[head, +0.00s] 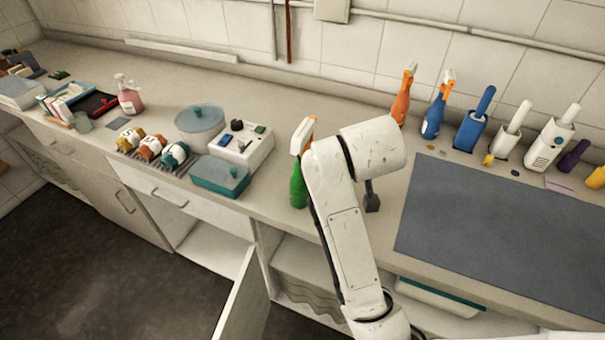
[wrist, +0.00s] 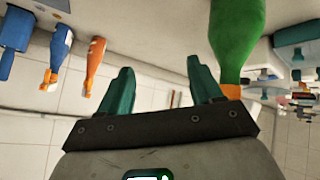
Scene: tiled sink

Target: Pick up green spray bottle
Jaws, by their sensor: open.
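The green spray bottle (head: 298,187) stands upright on the counter in the head view, just left of my white arm, which covers part of its right side. Its spray head is white and orange. In the wrist view the bottle (wrist: 237,35) appears upside down at the upper right. My gripper (wrist: 160,80) has two dark green fingers spread apart with nothing between them. The bottle is outside the jaws, beside the right finger; whether they touch I cannot tell. In the head view my gripper (head: 371,200) is mostly hidden behind my arm, with a dark finger showing right of the bottle.
A teal-lidded box (head: 220,176) and a white box (head: 240,145) stand left of the bottle. An orange spray bottle (head: 404,95) and a blue one (head: 435,115) stand at the back wall. A dark grey mat (head: 500,235) covers the right counter. A cabinet door (head: 245,300) hangs open below.

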